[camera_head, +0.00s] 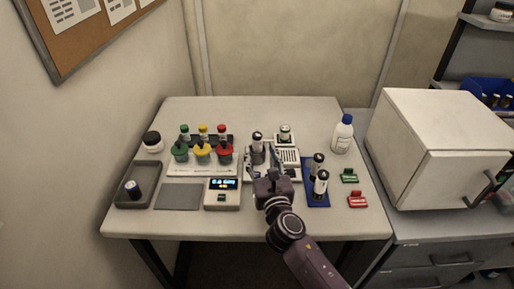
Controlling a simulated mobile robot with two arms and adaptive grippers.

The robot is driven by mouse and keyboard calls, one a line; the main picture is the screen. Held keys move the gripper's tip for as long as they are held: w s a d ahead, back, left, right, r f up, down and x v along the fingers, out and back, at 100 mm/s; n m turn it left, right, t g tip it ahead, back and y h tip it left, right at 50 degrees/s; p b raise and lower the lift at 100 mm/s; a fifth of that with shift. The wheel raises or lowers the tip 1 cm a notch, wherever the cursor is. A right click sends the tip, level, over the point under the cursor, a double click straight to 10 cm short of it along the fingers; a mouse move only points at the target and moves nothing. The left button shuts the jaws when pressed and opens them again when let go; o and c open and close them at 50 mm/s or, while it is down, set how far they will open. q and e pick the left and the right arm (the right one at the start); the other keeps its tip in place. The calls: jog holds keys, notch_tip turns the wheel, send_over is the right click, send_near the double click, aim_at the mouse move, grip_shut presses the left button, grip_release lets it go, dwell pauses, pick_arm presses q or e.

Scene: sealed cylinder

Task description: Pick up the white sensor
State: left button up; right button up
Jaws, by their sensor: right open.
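No object is clearly recognisable as the white sensor at this size. A white device (290,156) with a slotted face lies at the table's middle right, partly behind my right gripper. A small white unit with a lit display (223,192) stands at the front middle. My right gripper (264,158) is open and reaches over the table from the front, pointing away from the camera. A dark and silver cylinder (257,141) stands upright close to its fingertips; whether they touch cannot be told. My left gripper is not in view.
A blue mat (317,200) holds upright cylinders right of my arm. Green (349,176) and red (357,200) pieces, and a white bottle (342,135), are further right. Several colour-lidded containers (202,152) stand left. A grey tray (137,170) holds a dark cylinder. A white cabinet (415,130) stands right.

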aim_at(258, 144)
jog(key=shift+w+a+r, duration=0.1)
jog(key=shift+w+a, duration=0.05)
jog(key=shift+w, duration=0.55)
jog(key=w, duration=0.3)
jog(key=shift+w+a, duration=0.3)
jog(key=shift+a, duration=0.05)
jog(key=shift+w+a, duration=0.1)
jog(key=shift+w, duration=0.2)
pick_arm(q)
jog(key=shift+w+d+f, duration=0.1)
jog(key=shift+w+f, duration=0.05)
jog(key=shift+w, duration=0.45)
pick_arm(e)
grip_shut()
